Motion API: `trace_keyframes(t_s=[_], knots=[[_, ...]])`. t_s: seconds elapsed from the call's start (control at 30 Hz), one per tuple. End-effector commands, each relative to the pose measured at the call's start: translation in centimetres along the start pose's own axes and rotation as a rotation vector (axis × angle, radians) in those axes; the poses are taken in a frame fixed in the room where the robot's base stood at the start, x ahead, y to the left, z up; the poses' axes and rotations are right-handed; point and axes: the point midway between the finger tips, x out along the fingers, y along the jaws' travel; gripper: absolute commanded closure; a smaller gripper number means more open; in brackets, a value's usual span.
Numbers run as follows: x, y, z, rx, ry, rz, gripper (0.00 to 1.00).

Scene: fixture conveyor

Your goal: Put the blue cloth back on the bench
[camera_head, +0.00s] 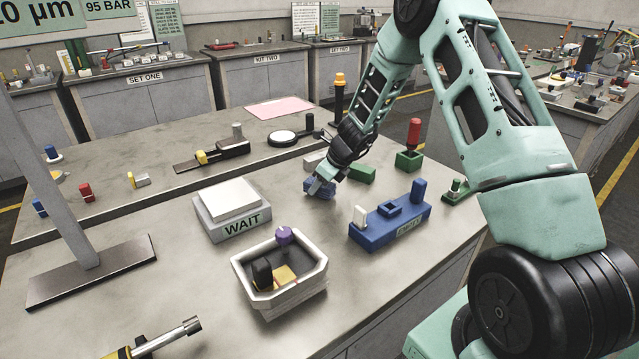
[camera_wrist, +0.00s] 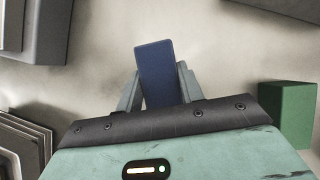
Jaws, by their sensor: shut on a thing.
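My gripper (camera_head: 325,180) reaches down to the near bench (camera_head: 185,270), in the middle of its top. It is shut on the blue cloth (camera_head: 314,188), a small dark blue, flat-sided piece. In the wrist view the blue cloth (camera_wrist: 156,68) stands between the two grey fingers, tilted slightly and reaching past their tips. The cloth is close to the bench top; I cannot tell whether it touches. Its lower part is hidden by my gripper in the wrist view.
A WAIT block (camera_head: 232,207) lies left of my gripper, and a blue fixture (camera_head: 390,220) lies to the right. Green blocks (camera_head: 361,174) are close behind on the right. A white tray (camera_head: 281,296) with several parts is in front. Bare bench lies between these.

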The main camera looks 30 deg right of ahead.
Motion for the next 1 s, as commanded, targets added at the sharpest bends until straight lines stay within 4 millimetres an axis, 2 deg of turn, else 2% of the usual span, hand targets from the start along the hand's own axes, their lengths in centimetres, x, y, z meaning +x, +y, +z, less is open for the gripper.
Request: trace_keyframes(t_s=[1.0], knots=[[0.9, -0.01, -0.53, 0.0, 0.0, 0.0, 0.87]])
